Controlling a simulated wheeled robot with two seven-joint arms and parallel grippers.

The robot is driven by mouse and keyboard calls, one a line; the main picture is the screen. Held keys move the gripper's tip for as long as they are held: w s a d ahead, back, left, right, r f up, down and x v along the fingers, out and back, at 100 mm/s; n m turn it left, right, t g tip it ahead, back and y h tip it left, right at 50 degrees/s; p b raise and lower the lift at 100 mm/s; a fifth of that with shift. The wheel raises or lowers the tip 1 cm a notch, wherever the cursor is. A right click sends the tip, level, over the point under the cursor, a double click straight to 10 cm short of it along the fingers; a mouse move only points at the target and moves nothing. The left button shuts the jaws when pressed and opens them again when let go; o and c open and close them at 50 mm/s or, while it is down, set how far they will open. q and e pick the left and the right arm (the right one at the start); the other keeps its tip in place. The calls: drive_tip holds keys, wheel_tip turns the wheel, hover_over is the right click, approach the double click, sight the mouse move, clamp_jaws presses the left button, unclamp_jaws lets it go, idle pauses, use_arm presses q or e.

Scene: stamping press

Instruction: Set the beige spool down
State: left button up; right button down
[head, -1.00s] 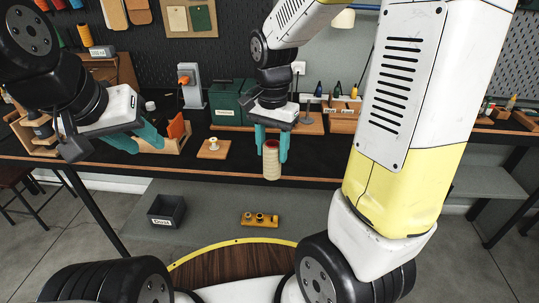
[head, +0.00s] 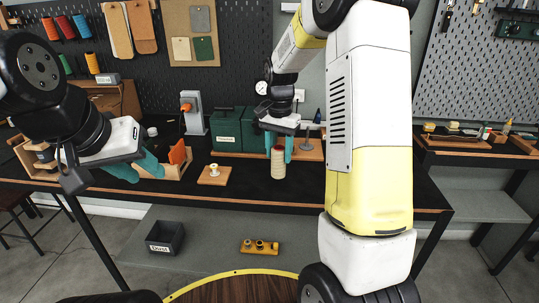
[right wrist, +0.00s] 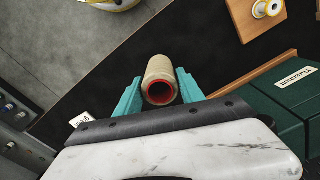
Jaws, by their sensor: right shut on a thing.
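The beige spool (head: 278,166) is upright in my right gripper (head: 278,150), over the dark worktable (head: 245,190). In the right wrist view the spool (right wrist: 160,80) sits between the two teal fingers, and its red hollow core faces the camera. My right gripper is shut on it. I cannot tell whether the spool's lower end touches the table. My left gripper (head: 136,168) is at the left, its teal fingers apart, in front of a wooden holder, with no held object visible.
A small wooden board with a pale spool (head: 214,174) lies to the left of the beige spool. A green toolbox (head: 228,130) stands behind it. A black bin (head: 165,238) and a yellow fixture (head: 260,247) are lower down.

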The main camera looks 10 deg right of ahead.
drive_tip(key=shift+f, duration=1.75)
drive_tip(key=shift+f, duration=0.2)
drive_tip(key=c, duration=0.7)
unclamp_jaws()
wheel_tip(320, 180, up, 12)
drive_tip(key=s+r+n+t, duration=0.2)
drive_tip(key=s, duration=0.6)
drive_tip(key=s+a+r+n+t+y, duration=0.1)
drive_tip(key=s+r+n+t, duration=0.1)
drive_tip(key=s, duration=0.6)
drive_tip(key=s+a+r+n+t+y, duration=0.1)
drive_tip(key=s+n, duration=0.3)
drive_tip(key=s, duration=0.4)
drive_tip(key=shift+s+a+r+t, duration=0.1)
drive_tip(key=shift+s+r+t, duration=0.05)
drive_tip(key=shift+r+t, duration=0.45)
